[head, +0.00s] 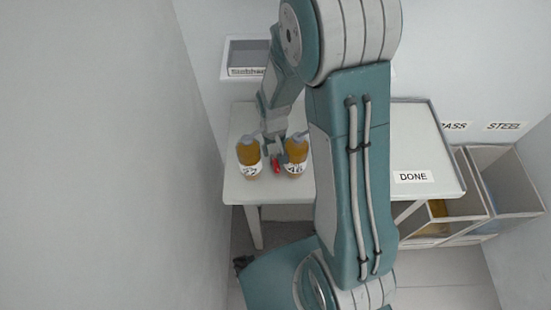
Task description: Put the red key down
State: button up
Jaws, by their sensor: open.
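The red key (276,167) is a small red piece near the front edge of the white table (235,188), between two amber bottles. My gripper (275,157) points down just above and behind the key, and its jaws are open. The fingertips are small here, and I cannot tell whether they touch the key. I also cannot tell whether the key lies flat on the table.
One amber labelled bottle (249,158) stands left of my gripper and another (296,157) close on its right. A tray area with a DONE label (413,177) is at right. Open bins (510,178) stand beyond it. My arm hides the table's middle.

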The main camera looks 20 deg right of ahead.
aim_at(272, 155)
jog(key=shift+a+f, duration=0.3)
jog(key=shift+f, duration=0.3)
jog(key=shift+a+f, duration=0.3)
jog(key=shift+f, duration=0.25)
jog(key=shift+d, duration=0.45)
grip_shut()
jog(key=shift+a, duration=0.25)
notch_tip(272, 155, up, 18)
